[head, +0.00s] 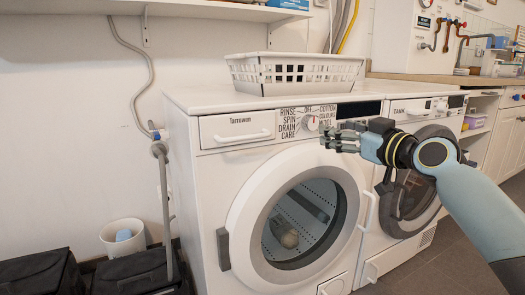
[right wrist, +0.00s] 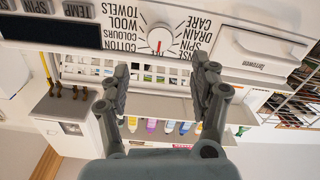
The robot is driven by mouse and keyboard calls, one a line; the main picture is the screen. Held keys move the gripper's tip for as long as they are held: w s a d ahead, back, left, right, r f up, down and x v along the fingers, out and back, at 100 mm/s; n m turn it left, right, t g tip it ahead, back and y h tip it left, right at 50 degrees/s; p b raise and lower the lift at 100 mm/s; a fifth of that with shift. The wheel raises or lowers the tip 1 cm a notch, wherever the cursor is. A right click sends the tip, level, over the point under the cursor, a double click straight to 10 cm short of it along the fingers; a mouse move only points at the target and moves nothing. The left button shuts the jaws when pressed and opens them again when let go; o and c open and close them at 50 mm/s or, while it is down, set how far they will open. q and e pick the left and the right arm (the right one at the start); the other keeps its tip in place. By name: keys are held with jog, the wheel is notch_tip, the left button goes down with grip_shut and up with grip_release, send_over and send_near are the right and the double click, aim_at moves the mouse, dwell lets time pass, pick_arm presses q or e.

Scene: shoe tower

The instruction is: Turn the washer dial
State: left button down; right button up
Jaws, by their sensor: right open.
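The washer dial (head: 312,122) is a round white knob with a red mark on the front panel of the left washer (head: 215,190). Printed programme names surround it. My right gripper (head: 332,137) is just right of the dial in the head view, with its fingers pointing left. In the right wrist view the dial (right wrist: 159,39) shows upside down, beyond and between the fingertips. The right gripper (right wrist: 161,78) is open and empty, and looks apart from the dial. My left gripper is not in view.
A white basket (head: 295,75) stands on top of the washer. The round washer door (head: 245,230) is below the panel. A second machine (head: 400,105) stands to the right. Black boxes (head: 130,272) and a white bin (head: 112,236) are at the lower left.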

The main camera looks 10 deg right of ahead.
aim_at(313, 123)
jog(key=b+x, duration=0.2)
jog(key=x, duration=0.6)
jog(key=shift+w+a+f, duration=0.15)
jog(key=shift+w+f, duration=0.05)
jog(key=shift+w, duration=0.2)
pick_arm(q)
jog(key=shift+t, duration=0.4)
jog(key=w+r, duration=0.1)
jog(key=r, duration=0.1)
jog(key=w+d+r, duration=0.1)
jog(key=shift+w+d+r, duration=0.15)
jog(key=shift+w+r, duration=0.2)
pick_arm(e)
jog(key=shift+w+a+r, duration=0.1)
jog(key=shift+w, duration=0.1)
jog(key=c, duration=1.2)
